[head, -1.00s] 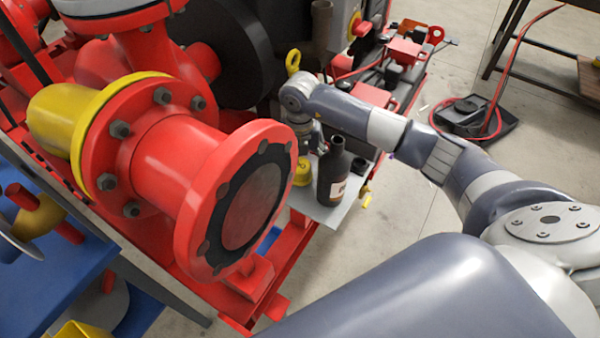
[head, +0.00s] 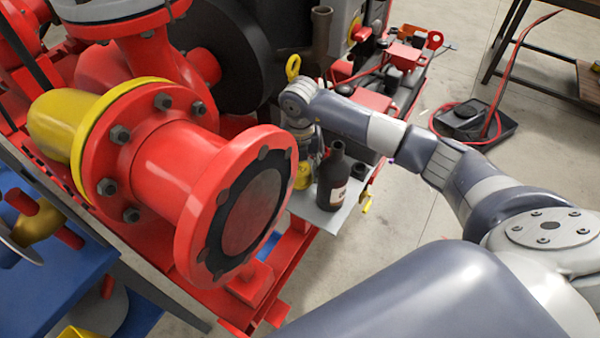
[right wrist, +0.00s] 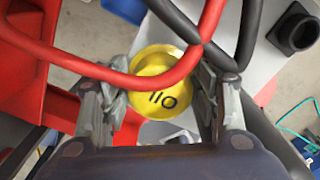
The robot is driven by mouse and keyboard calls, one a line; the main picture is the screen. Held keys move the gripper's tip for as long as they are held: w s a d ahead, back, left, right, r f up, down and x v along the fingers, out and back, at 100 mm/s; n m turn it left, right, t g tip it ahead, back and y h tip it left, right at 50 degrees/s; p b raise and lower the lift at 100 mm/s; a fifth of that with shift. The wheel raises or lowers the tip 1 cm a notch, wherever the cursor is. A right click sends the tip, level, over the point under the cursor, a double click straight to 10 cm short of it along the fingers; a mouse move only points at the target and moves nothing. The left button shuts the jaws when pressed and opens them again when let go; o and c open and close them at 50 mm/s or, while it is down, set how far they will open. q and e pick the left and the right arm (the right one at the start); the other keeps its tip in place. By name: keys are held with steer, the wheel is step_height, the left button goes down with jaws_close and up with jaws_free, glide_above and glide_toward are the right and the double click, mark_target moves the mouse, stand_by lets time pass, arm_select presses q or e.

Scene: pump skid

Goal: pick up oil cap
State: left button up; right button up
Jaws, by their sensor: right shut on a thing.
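The oil cap (right wrist: 163,68) is round and yellow, with dark "OIL" lettering on top. In the right wrist view it sits between the two fingers of my right gripper (right wrist: 161,100), which is shut on it. In the head view the yellow cap (head: 303,176) shows low beside the dark bottle, directly below my right gripper (head: 304,150). My left gripper is in neither view.
A dark brown bottle (head: 332,182) stands upright close to the right of the cap on a grey plate (head: 318,216). The red pump flange (head: 205,215) fills the left foreground. A yellow lifting eye (head: 293,64) rises behind my wrist. Open floor (head: 400,225) lies to the right.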

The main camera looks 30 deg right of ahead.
mark_target(300, 167)
step_height(300, 167, up, 17)
steer(key=shift+r, duration=0.2)
stand_by(0.5)
